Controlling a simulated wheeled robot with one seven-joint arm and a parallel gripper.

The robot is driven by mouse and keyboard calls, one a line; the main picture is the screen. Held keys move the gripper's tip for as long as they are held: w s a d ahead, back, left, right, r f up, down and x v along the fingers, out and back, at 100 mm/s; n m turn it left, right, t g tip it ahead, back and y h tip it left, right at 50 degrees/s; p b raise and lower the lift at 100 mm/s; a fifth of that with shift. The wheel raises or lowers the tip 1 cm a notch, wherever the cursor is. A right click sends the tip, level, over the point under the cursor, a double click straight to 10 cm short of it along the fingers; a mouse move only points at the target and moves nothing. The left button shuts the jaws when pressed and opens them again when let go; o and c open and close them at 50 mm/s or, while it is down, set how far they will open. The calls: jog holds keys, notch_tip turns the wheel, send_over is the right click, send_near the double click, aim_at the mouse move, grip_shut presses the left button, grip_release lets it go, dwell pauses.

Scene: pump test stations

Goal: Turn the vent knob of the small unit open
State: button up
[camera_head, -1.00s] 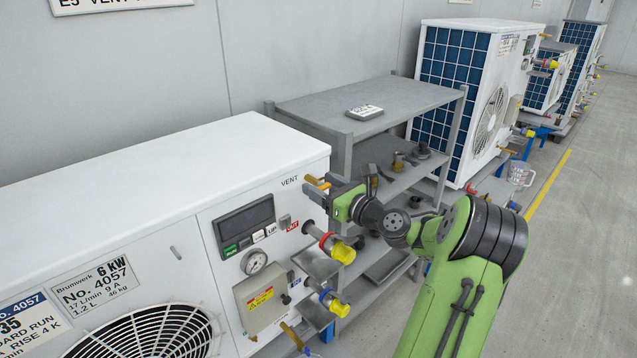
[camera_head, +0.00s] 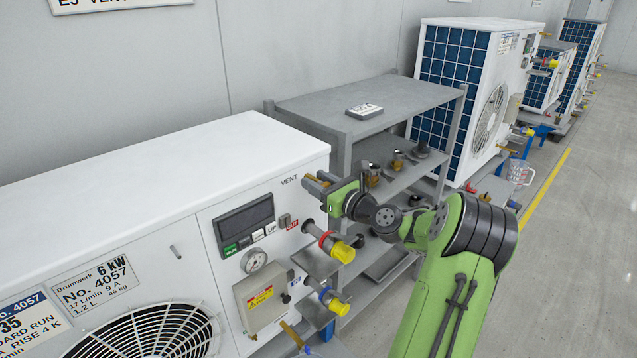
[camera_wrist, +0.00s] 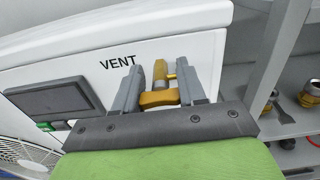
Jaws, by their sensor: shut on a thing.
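The white unit (camera_head: 190,165) marked 6 kW, No. 4057 fills the left of the head view. The word VENT is printed at its upper right, also seen in the wrist view. The yellow-brass vent knob (camera_wrist: 158,98) sits beside that word, between the two grey fingers of my gripper (camera_wrist: 160,84). My gripper (camera_head: 318,184) is shut on the knob at the unit's right front. In the head view the fingers cover most of the knob. Its exact turn angle is hard to tell.
Below the knob, a pipe with a yellow cap and red ring (camera_head: 340,248) and one with a blue ring (camera_head: 335,300) stick out. A grey shelf (camera_head: 370,100) with fittings stands close behind my gripper. More units stand farther back. The floor at right is clear.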

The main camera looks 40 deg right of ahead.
jog(key=n+b, duration=0.2)
jog(key=n, duration=0.3)
jog(key=n+b, duration=0.3)
jog(key=n, duration=0.3)
jog(key=n+b, duration=0.2)
jog(key=n, duration=0.3)
jog(key=shift+a+f+n+b, duration=0.15)
jog(key=shift+f+n+b, duration=0.1)
jog(key=shift+n+b, duration=0.15)
jog(key=shift+n, duration=0.3)
jog(key=o, duration=1.1)
jog(key=shift+c, duration=0.2)
jog(key=shift+s, duration=0.1)
